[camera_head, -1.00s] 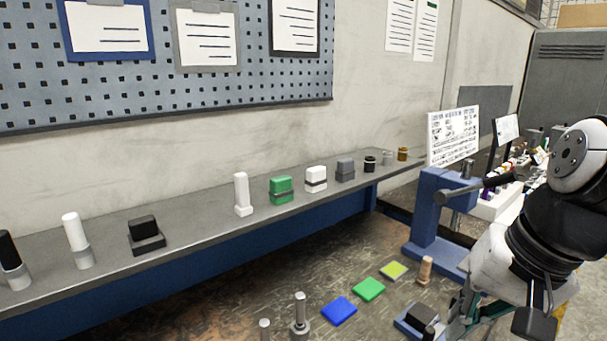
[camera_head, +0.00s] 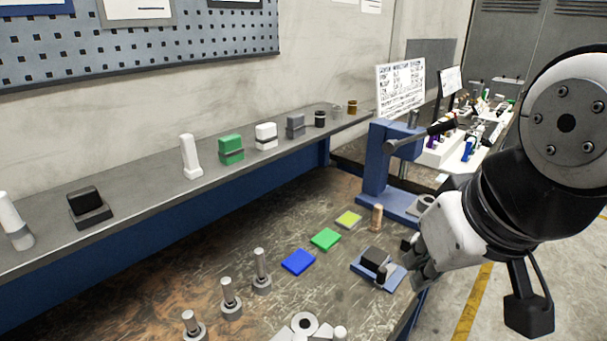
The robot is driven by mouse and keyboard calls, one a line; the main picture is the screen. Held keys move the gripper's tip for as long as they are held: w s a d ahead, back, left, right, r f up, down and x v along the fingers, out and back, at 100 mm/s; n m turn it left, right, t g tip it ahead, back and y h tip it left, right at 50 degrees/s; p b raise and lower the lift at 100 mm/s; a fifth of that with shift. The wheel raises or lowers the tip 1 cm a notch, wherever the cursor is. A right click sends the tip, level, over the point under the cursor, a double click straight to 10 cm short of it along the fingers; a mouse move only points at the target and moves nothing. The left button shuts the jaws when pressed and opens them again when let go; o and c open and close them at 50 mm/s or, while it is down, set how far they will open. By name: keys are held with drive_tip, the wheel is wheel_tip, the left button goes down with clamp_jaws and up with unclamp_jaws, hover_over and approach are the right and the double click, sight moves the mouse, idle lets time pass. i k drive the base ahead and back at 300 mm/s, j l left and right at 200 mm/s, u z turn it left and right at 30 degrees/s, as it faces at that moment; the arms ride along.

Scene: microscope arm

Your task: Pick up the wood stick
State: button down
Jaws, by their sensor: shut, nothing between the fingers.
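The wood stick (camera_head: 377,218) is a short light-brown peg standing upright on the worn workbench, just left of the blue press base. My gripper (camera_head: 416,264) is at the right side, at the lower end of my white and black arm, low over the bench's right edge. It is right of the wood stick and apart from it, beside a small blue fixture. It is seen from the side, shut and empty, with its fingers partly hidden by the wrist.
A blue press (camera_head: 376,165) with a lever stands behind the stick. A blue fixture with a black block (camera_head: 376,258) lies in front. Yellow (camera_head: 348,220), green (camera_head: 325,239) and blue (camera_head: 298,262) tiles lie left. Metal posts (camera_head: 261,270) stand at front left.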

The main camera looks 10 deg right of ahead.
sight(376, 226)
drive_tip(key=i+l+u, duration=0.15)
drive_tip(key=l, duration=0.15)
drive_tip(key=i+l+u, duration=0.15)
drive_tip(key=l, duration=0.15)
drive_tip(key=i+l+u, duration=0.15)
drive_tip(key=l, duration=0.2)
drive_tip(key=i+l+u, duration=0.15)
drive_tip(key=l, duration=0.2)
